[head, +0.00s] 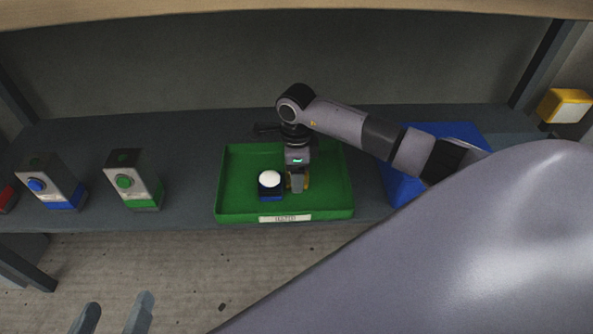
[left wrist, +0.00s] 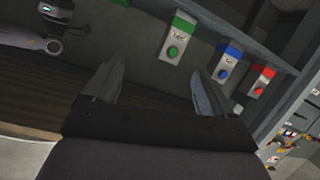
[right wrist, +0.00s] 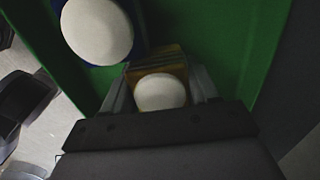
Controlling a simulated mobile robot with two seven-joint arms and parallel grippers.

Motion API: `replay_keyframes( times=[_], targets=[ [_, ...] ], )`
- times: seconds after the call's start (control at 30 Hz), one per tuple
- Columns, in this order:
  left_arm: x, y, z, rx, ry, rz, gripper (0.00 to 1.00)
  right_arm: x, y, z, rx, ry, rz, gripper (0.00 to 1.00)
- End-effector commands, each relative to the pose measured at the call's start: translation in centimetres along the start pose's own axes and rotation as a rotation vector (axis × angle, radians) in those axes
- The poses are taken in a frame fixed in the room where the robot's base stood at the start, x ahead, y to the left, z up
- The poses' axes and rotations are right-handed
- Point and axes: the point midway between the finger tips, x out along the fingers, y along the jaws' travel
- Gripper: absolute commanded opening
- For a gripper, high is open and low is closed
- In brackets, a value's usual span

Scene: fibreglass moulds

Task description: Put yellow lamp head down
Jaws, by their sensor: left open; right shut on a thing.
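The yellow lamp head (right wrist: 158,75), a yellow block with a white dome, sits between the fingers of my right gripper (right wrist: 160,92) in the right wrist view. In the head view my right gripper (head: 297,183) points down into the green tray (head: 335,200), shut on the lamp head, which is mostly hidden there. I cannot tell whether it touches the tray floor. A blue lamp head (head: 270,187) with a white dome stands in the tray just left of it. My left gripper (head: 112,314) is open and empty in front of the shelf, also seen in the left wrist view (left wrist: 152,85).
Boxes with a green button (head: 134,180) and a blue button (head: 50,184) stand left of the tray; a red one (left wrist: 263,79) is beyond. A blue bin (head: 440,130) is partly hidden behind my right arm. A yellow box (head: 565,106) is at far right.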

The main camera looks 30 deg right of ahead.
Motion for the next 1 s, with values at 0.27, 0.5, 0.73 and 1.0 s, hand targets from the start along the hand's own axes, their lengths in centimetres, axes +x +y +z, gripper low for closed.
replay_keyframes(
  times=[0.27,0.5,0.73,1.0],
  targets=[
    [-0.1,0.0,0.0,0.004,0.004,-0.003,0.85,0.2,0.0,0.0,0.001,0.000,0.000,0.85],
    [-0.2,0.1,-0.2,0.002,0.004,0.000,0.85,-0.1,0.0,0.0,0.001,0.000,0.000,0.85],
    [0.4,0.7,-0.4,-0.059,-0.037,0.027,0.85,-3.7,-0.1,0.0,0.000,0.000,-0.003,0.85],
    [0.4,1.0,-0.6,-0.094,-0.082,0.029,0.85,-9.7,-0.1,0.0,0.000,-0.001,-0.003,0.85]
  ],
)
